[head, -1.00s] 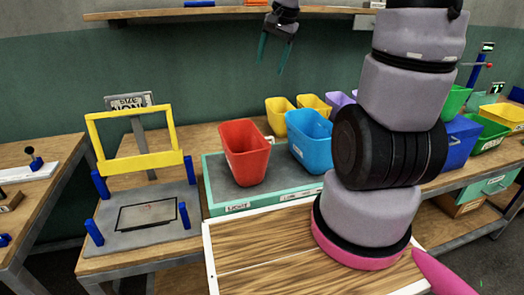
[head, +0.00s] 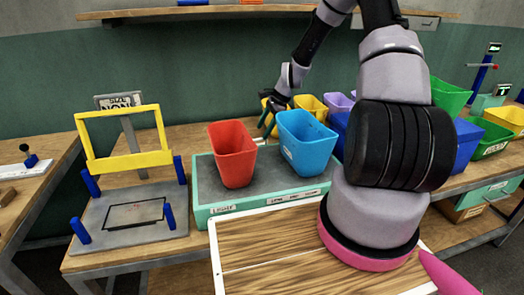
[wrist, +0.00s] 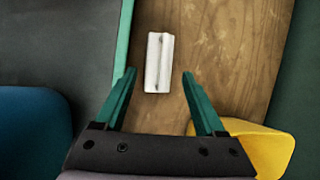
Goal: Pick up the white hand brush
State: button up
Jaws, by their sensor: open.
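The white hand brush (wrist: 159,62) lies on the wooden table top in the wrist view, just off the edge of the teal-rimmed tray. It looks like a plain white block from above, with its long side running up the picture. My gripper (wrist: 158,75) is open and empty, with its green fingers on either side of the brush's near end as seen from above. The height left between fingers and brush cannot be told. In the head view my gripper (head: 266,120) hangs behind the gap between the red and blue bins. A small pale bit of the brush (head: 259,141) shows there.
The red bin (head: 233,155) and blue bin (head: 306,142) stand on the teal-rimmed tray (head: 205,214), close in front of my gripper. A yellow bin (wrist: 262,147) is close by on the right in the wrist view. A yellow-framed press (head: 130,158) stands left.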

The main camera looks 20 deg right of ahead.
aim_at(254, 140)
jog(key=x, duration=0.4)
jog(key=shift+f, duration=0.4)
jog(key=shift+x, duration=2.8)
jog(key=shift+s+a+r, duration=0.1)
jog(key=shift+a, duration=0.05)
jog(key=c, duration=1.1)
notch_tip(254, 140, up, 10)
